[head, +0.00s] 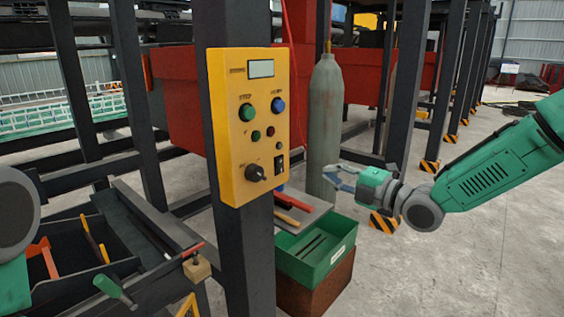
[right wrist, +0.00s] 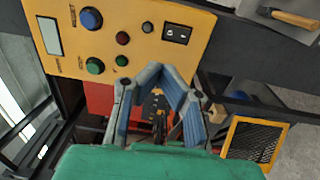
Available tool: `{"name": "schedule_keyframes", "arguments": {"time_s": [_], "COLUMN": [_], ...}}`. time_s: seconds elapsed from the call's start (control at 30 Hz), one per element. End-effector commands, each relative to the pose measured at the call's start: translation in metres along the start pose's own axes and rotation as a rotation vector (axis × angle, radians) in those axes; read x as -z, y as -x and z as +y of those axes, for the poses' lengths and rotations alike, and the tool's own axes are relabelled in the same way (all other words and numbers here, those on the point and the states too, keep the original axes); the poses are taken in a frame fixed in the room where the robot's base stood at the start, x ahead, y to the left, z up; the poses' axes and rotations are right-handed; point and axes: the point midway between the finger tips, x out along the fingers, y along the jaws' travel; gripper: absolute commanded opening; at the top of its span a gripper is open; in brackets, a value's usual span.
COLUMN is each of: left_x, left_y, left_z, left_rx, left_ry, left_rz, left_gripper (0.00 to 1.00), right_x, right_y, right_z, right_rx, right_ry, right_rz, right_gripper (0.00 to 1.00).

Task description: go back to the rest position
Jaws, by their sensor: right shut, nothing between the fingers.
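My right arm comes in from the right in the head view, its gripper (head: 338,182) in the air to the right of the yellow control panel (head: 231,135), apart from it in the picture. The right gripper is shut and empty. Its blue-padded fingers (right wrist: 165,84) also show in the right wrist view, in front of the lower edge of the panel (right wrist: 180,15). Part of my left arm shows at the left edge of the head view, but its gripper is out of view.
The panel is on a dark post (head: 246,255). A grey gas cylinder (head: 325,115) stands behind my right gripper. Below are a green bin (head: 315,262) on a brown block and a dark tool tray (head: 75,265) at left. Open concrete floor (head: 470,255) lies at right.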

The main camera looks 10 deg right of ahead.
Motion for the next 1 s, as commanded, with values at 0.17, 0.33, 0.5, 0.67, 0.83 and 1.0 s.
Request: {"name": "schedule_keyframes", "arguments": {"time_s": [0.17,0.33,0.5,0.67,0.83,1.0], "left_x": [0.000,-0.001,-0.001,-0.002,-0.002,-0.003], "left_y": [-0.006,-0.015,-0.024,-0.033,-0.041,-0.045], "left_z": [0.000,0.000,0.000,0.000,0.000,0.000], "left_rx": [0.001,0.001,0.000,0.000,0.000,0.000], "left_ry": [0.001,0.001,0.001,0.000,0.001,0.001], "left_rz": [0.000,0.000,0.000,0.000,0.000,0.000], "left_gripper": [0.40,0.40,0.40,0.40,0.40,0.40], "right_x": [0.022,0.065,0.114,0.161,0.202,0.223], "right_y": [0.009,0.046,0.113,0.199,0.299,0.369], "right_z": [-0.066,-0.180,-0.282,-0.356,-0.401,-0.413], "right_rx": [0.126,0.364,0.592,0.762,0.846,0.827], "right_ry": [-0.226,-0.650,-1.044,-1.344,-1.543,-1.611], "right_rz": [-0.030,-0.169,-0.420,-0.766,-1.202,-1.532], "right_gripper": [0.00,0.00,0.00,0.00,0.00,0.00]}}
